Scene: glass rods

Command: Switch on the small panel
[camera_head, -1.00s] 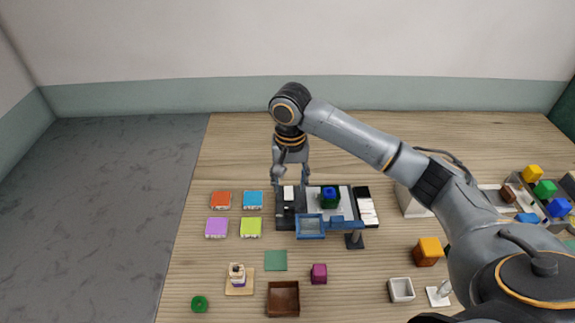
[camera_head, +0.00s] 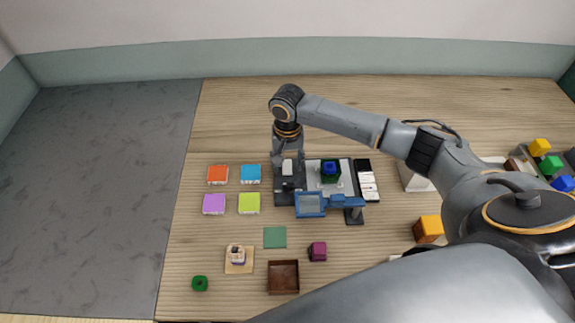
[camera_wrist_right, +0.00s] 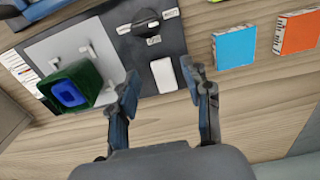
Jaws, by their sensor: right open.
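The small panel (camera_head: 291,198) is a dark plate in the middle of the table. It carries a white rocker switch (camera_head: 288,168) and a black round knob (camera_head: 288,186) with white labels around it. In the right wrist view the white switch (camera_wrist_right: 163,75) lies between the fingertips, and the knob (camera_wrist_right: 144,20) is beyond it. My right gripper (camera_wrist_right: 161,80) is open and empty, pointing down at the switch end of the panel. Its fingers (camera_head: 288,160) straddle the switch in the head view. I cannot tell whether they touch it. My left gripper is not in view.
Beside the panel is a light grey plate (camera_wrist_right: 60,43) with a green and blue block (camera_wrist_right: 69,94). A blue frame (camera_head: 310,205) on a stand is in front. Orange (camera_head: 217,175), blue (camera_head: 250,174), purple and lime tiles lie left. A brown tray (camera_head: 283,277) is near the front.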

